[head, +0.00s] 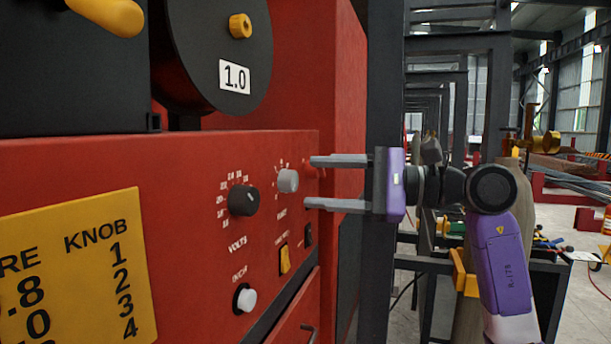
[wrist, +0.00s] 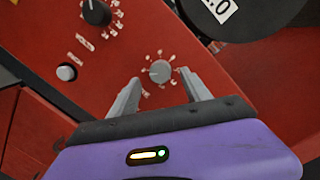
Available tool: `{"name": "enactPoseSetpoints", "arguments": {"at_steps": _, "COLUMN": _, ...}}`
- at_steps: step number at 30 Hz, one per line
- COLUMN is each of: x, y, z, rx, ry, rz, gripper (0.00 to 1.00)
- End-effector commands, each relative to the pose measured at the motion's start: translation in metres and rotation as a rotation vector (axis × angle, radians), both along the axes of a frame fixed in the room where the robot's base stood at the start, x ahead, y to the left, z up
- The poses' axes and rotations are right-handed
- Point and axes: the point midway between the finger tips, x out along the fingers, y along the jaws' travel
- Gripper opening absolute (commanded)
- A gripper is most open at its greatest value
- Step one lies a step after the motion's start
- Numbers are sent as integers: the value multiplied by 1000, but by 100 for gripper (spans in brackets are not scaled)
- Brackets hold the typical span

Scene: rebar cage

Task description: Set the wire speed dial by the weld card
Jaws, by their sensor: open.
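A grey dial (head: 288,180) with a ring of white numbers sits on the red welder panel, right of the black volts dial (head: 243,200). Its label is too small to read; I take it as the wire speed dial. It also shows in the wrist view (wrist: 160,71). My gripper (head: 311,182) is open and empty, with its fingertips level with the grey dial and just short of it. In the wrist view its fingers (wrist: 160,76) lie either side of the dial. The yellow weld card (head: 75,275) shows a KNOB column, 1 to 4; its left is cut off.
A black spool cover (head: 215,60) bears a white 1.0 label (head: 234,77) above the panel. A yellow rocker switch (head: 285,259) and a white button (head: 246,299) sit below the dials. A dark steel post (head: 382,60) stands beside the welder.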

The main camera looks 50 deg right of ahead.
Motion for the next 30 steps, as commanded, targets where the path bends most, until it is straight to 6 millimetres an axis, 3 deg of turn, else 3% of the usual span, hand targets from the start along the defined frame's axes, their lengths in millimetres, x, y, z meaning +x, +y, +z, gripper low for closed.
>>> {"name": "enactPoseSetpoints", "arguments": {"at_steps": 6, "x": 24, "y": 12, "z": 1, "rx": 1, "ry": 1, "rz": 1, "gripper": 56}}
{"name": "enactPoseSetpoints", "arguments": {"at_steps": 17, "x": 30, "y": 14, "z": 0, "rx": 2, "ry": -1, "rz": 0, "gripper": 56}}
{"name": "enactPoseSetpoints", "arguments": {"at_steps": 26, "x": 29, "y": 15, "z": 0, "rx": 1, "ry": 0, "rz": 1, "gripper": 1}}
{"name": "enactPoseSetpoints", "arguments": {"at_steps": 30, "x": 29, "y": 15, "z": 0, "rx": 3, "ry": 1, "rz": 1, "gripper": 0}}
